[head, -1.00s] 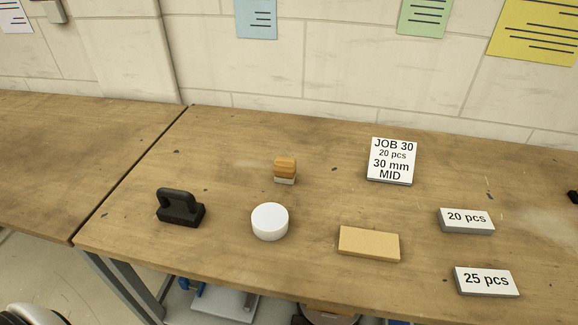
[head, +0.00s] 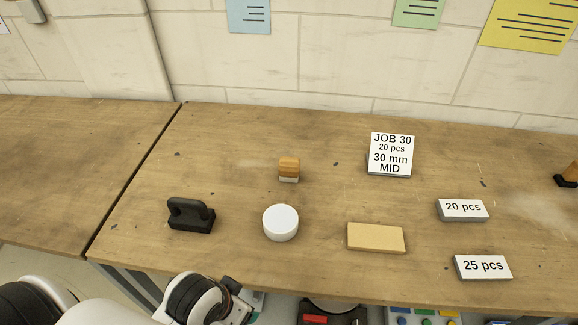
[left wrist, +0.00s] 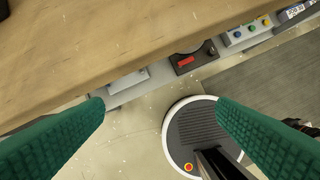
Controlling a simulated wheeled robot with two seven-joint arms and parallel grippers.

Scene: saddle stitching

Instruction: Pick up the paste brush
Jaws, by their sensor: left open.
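The paste brush (head: 289,169), a small block with an orange-brown wooden top and a pale lower edge, stands on the bench behind the white round pot. My left arm comes in at the bottom left of the head view, in front of the bench edge and well short of the brush. In the left wrist view my left gripper (left wrist: 160,105) has its two green fingers wide apart with nothing between them. It looks down past the bench edge to the floor. The brush is not in that view. My right gripper is not in view.
On the bench (head: 330,278) stand a black handled block (head: 190,216), the white pot (head: 280,223), a tan block (head: 376,238), a JOB 30 sign (head: 391,154), and plates reading 20 pcs (head: 463,209) and 25 pcs (head: 483,267). A dark object (head: 567,180) sits at the right edge.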

